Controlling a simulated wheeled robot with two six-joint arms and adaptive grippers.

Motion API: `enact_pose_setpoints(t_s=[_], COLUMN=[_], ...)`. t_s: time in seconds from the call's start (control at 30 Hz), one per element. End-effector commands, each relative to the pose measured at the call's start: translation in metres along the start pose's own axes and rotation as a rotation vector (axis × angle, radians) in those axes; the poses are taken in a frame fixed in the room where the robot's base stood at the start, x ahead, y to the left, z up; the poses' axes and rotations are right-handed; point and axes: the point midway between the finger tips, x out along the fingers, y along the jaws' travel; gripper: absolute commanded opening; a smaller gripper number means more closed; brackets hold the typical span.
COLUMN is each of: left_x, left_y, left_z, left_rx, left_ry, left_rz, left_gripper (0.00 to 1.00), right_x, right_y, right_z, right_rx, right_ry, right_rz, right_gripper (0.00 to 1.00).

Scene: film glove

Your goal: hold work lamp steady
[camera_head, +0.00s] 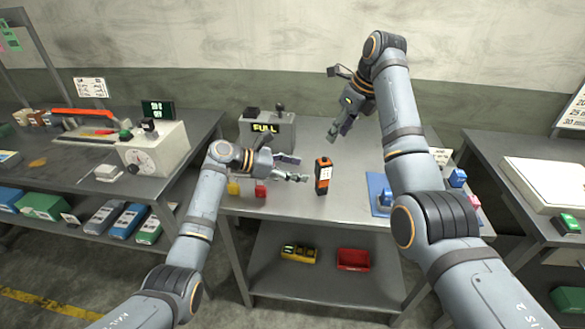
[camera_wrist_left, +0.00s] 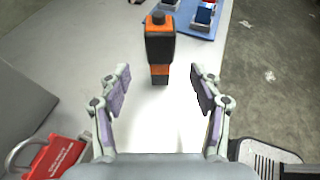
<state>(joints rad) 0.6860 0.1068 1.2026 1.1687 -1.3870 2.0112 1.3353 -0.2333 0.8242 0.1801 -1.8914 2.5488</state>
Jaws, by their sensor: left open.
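The work lamp (camera_head: 323,180), an orange and black upright block with a pale label, stands on the middle table. In the left wrist view the lamp (camera_wrist_left: 160,45) is upright, centred, beyond the fingertips. My left gripper (camera_head: 301,169) is open and empty, just left of the lamp, its fingers pointing toward it. In the left wrist view the left gripper's fingers (camera_wrist_left: 160,86) are spread wide, with bare tabletop between them. My right gripper (camera_head: 336,103) is raised over the back of the table, its fingers spread and empty, apart from the lamp.
A red padlock-like item (camera_wrist_left: 55,157) lies beside my left gripper. A box reading FULL (camera_head: 266,128) stands at the table's back. A blue mat (camera_head: 377,190) with small blue items lies right of the lamp. Side benches (camera_head: 185,158) flank the table.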

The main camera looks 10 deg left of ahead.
Motion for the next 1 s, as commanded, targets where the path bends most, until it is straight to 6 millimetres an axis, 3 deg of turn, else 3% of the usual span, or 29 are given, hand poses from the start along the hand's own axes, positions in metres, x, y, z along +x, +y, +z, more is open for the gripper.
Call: enact_pose_setpoints(t_s=[0.2, 0.43, 0.83, 1.0], left_x=[0.045, 0.082, 0.092, 0.092], left_y=[-0.001, 0.0, 0.001, 0.001], left_z=[0.002, 0.001, 0.0, 0.0], left_rx=[0.001, 0.001, 0.004, 0.004], left_ry=[-0.001, 0.0, 0.002, 0.002], left_rz=[-0.002, -0.001, 0.002, 0.002], left_gripper=[0.64, 0.64, 0.64, 0.42], right_x=[0.0, 0.0, 0.0, 0.0], right_y=[0.0, 0.0, 0.0, 0.0], right_z=[0.0, 0.0, 0.0, 0.0], right_rx=[0.0, 0.0, 0.0, 0.0], right_ry=[0.0, 0.0, 0.0, 0.0], right_rz=[0.0, 0.0, 0.0, 0.0], right_gripper=[0.38, 0.38, 0.38, 0.38])
